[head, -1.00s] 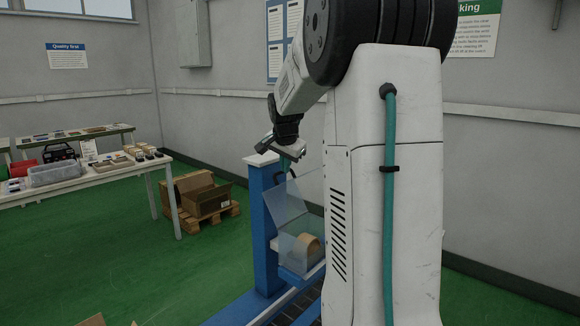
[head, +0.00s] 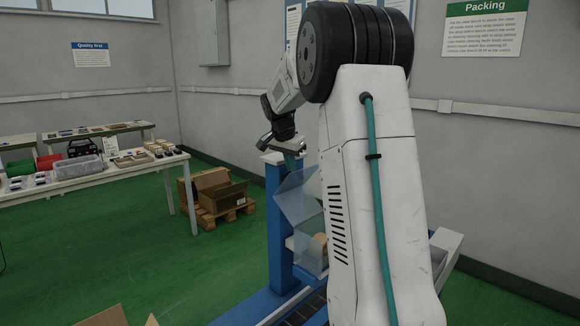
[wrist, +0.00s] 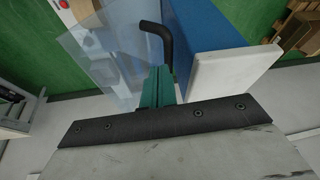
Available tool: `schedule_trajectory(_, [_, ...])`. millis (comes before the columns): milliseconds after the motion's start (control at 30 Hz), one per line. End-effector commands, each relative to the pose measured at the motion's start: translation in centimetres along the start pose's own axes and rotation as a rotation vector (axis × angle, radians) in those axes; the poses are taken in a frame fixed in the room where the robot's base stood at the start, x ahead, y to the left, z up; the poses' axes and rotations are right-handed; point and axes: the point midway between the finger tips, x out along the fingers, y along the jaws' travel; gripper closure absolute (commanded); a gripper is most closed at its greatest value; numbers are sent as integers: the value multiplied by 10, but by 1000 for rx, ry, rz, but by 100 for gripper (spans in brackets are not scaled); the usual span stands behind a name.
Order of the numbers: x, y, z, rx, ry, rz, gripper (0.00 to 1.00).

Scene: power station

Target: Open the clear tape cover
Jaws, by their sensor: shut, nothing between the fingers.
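The clear tape cover (head: 296,196) is a transparent panel beside the blue post, standing raised and tilted above a clear box-like guard. It also shows in the wrist view (wrist: 92,48) at the upper left. A tan tape roll (head: 319,246) sits behind the lower clear part, partly hidden by my arm. My gripper (head: 291,163) is high near the top of the post. In the wrist view its teal fingers (wrist: 158,82) are together and empty. A black bent handle (wrist: 160,36) lies just beyond the fingertips; I cannot tell whether they touch.
The blue post (head: 279,220) with a white cap (wrist: 222,70) stands close beside my gripper. A blue frame with rollers is below. Cardboard boxes (head: 216,192) on a pallet and a white table (head: 110,171) are at left. Green floor between is clear.

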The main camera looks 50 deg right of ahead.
Motion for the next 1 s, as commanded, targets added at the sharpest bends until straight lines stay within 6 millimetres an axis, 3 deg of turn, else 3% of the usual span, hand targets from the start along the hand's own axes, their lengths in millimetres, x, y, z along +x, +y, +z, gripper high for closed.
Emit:
schedule_trajectory(167, [-28,13,-3,-3,2,-4,100])
schedule_trajectory(400, [-83,8,-4,-3,2,-4,100])
schedule_trajectory(533, [-104,6,-4,-3,1,-3,100])
schedule_trajectory(700, [-118,5,-4,-3,0,-2,100])
schedule_trajectory(1000, [-121,5,-4,-7,0,-1,100])
